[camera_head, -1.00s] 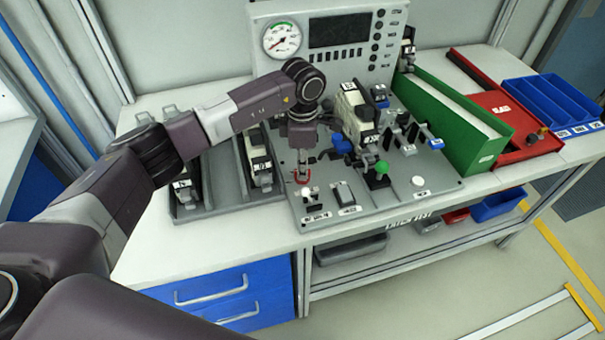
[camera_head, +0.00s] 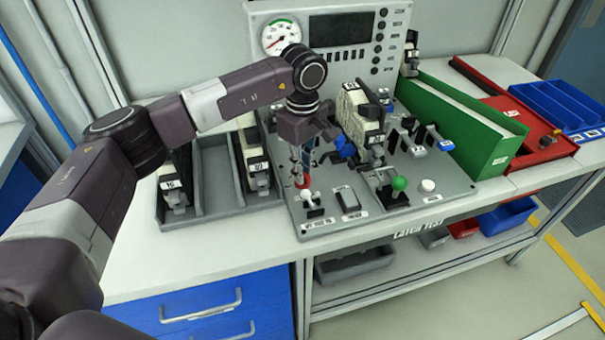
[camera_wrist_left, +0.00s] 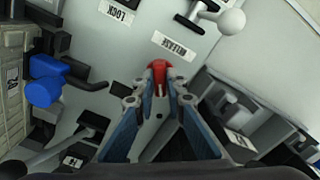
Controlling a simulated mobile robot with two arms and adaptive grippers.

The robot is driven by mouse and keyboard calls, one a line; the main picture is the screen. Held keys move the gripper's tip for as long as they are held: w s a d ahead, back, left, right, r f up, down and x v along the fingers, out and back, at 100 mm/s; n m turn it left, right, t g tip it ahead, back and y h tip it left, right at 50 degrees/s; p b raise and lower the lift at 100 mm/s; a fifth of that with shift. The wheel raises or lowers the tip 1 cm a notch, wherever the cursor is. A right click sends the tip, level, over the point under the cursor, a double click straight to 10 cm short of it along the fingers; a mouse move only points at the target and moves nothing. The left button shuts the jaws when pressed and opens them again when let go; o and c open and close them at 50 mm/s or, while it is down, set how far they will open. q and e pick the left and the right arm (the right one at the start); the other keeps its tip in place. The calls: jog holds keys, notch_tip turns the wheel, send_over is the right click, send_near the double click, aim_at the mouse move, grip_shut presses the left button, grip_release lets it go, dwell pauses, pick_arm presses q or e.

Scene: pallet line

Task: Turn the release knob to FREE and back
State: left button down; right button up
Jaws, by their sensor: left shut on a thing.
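The red release knob (camera_head: 303,183) sits near the front left of the grey test panel (camera_head: 375,215). In the left wrist view the red knob (camera_wrist_left: 158,69) is between the fingertips, beside a RELEASE label (camera_wrist_left: 174,46). My left gripper (camera_head: 299,174) points down onto it and is shut on it; the left wrist view shows both fingertips (camera_wrist_left: 159,86) against its sides. A LOCK label (camera_wrist_left: 117,13) is farther off on the plate. I cannot read a FREE mark or the knob's exact angle. My right gripper is not in view.
A white-tipped lever (camera_head: 306,195) stands close in front of the knob. A blue knob (camera_head: 344,147) and a green ball lever (camera_head: 399,184) are to the right. A grey tray (camera_head: 215,170) with dark units lies left.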

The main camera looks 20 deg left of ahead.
pick_arm(q)
jog(key=shift+r, duration=0.1)
dwell(0.5)
jog(key=c, duration=2)
grip_release()
jog(key=shift+o, duration=0.2)
notch_tip(320, 180, up, 12)
